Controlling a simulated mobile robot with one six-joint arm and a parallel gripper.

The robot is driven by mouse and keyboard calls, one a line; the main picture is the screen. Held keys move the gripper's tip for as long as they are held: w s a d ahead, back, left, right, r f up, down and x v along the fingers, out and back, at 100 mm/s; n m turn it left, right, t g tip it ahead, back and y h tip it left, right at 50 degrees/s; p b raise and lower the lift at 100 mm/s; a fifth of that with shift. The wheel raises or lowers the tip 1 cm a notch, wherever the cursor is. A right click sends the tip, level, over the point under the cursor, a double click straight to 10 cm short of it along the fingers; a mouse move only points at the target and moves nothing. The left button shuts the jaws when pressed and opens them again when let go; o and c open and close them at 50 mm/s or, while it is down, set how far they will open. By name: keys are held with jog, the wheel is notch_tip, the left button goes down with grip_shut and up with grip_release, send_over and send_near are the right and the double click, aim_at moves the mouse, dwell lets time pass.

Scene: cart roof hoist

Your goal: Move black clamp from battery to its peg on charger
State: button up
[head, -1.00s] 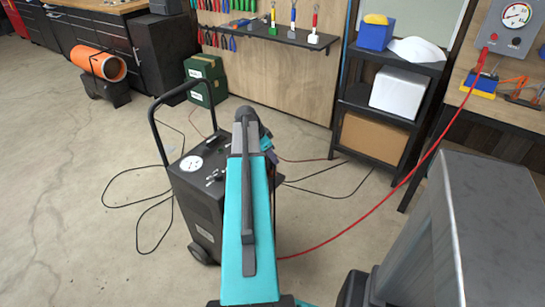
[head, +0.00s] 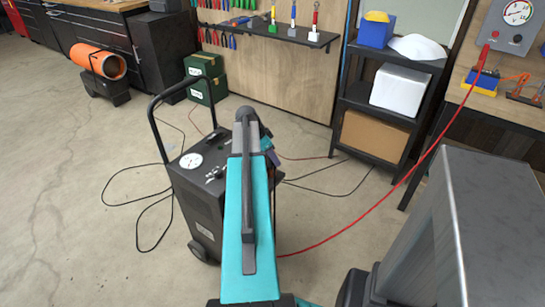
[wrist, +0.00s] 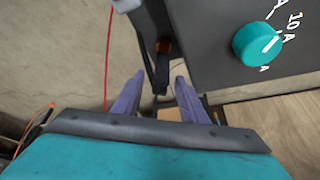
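The charger (head: 190,205) is a dark upright box with a round gauge and a bent handle. Its dark panel with a teal knob (wrist: 258,44) fills the upper right of the wrist view. A black, long part with a copper-coloured spot, seemingly the black clamp (wrist: 161,72), is beside this panel. It lies ahead of and between the two purple fingers of my gripper (wrist: 160,88). The fingers are spread, with gaps visible on both sides of the part. I cannot clearly identify the battery or the peg.
A red cable (head: 372,212) runs from near the charger to a meter box (head: 513,22) above the bench at right. Black cables (head: 135,205) loop on the floor at left. A black shelf (head: 374,113) stands behind. The left floor is mostly clear.

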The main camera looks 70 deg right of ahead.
dwell(0.3)
jog(key=v, duration=1.3)
jog(key=shift+a+r+b, duration=0.2)
jog(key=shift+r+b, duration=0.15)
jog(key=shift+b, duration=0.1)
jog(key=shift+w, duration=0.1)
dwell(0.5)
